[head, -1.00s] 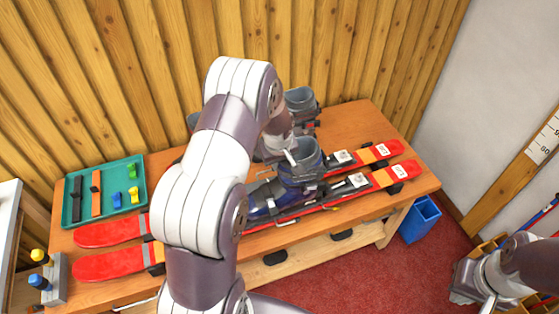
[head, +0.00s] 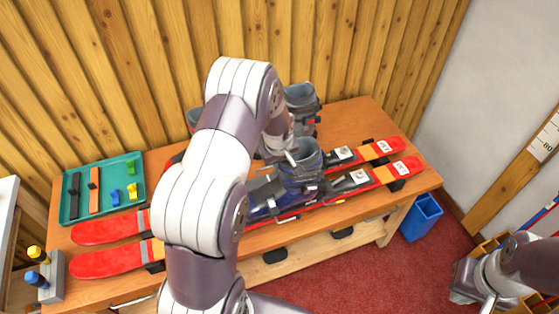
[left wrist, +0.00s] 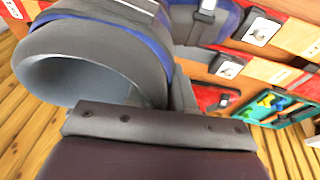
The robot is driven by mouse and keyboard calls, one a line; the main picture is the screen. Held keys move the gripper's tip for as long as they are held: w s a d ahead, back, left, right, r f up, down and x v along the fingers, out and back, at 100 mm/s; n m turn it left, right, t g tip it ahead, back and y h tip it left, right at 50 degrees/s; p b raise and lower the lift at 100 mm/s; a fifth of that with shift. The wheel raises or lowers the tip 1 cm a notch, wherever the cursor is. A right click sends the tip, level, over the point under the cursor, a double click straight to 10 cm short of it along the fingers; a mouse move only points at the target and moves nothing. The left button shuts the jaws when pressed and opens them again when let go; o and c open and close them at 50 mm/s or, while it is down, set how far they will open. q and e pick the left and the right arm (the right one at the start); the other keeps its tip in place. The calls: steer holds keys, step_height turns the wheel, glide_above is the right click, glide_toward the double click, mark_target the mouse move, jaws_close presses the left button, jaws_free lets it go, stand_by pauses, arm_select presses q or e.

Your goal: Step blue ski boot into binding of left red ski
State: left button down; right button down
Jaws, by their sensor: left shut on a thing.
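The blue ski boot (head: 298,183), with a grey cuff, stands upright over the nearer red ski (head: 108,262), its toe toward the left. My left gripper (head: 290,157) is shut on the boot's cuff. The open cuff (left wrist: 85,72) fills the upper left of the left wrist view. The heel is close to the grey rear binding piece (head: 350,182); I cannot tell whether the sole touches the binding. My arm hides the front binding. The other red ski (head: 108,230) lies behind, parallel. My right gripper (head: 488,298) is at the lower right, away from the bench; its jaws are unclear.
Another grey boot (head: 301,100) stands at the back of the wooden bench (head: 365,116). A teal tray (head: 104,160) with straps and small blue and yellow pieces lies at left. Two bottles stand in a grey holder (head: 54,275). A blue bin (head: 422,218) stands on the red floor.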

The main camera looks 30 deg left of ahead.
stand_by(0.3)
arm_select(q)
steer(key=c, duration=1.1)
jaws_free()
steer(key=o, duration=0.7)
steer(key=shift+s+f, duration=0.1)
steer(key=shift+c, duration=0.2)
steer(key=shift+r+p, duration=3.5)
steer(key=shift+r, duration=1.6)
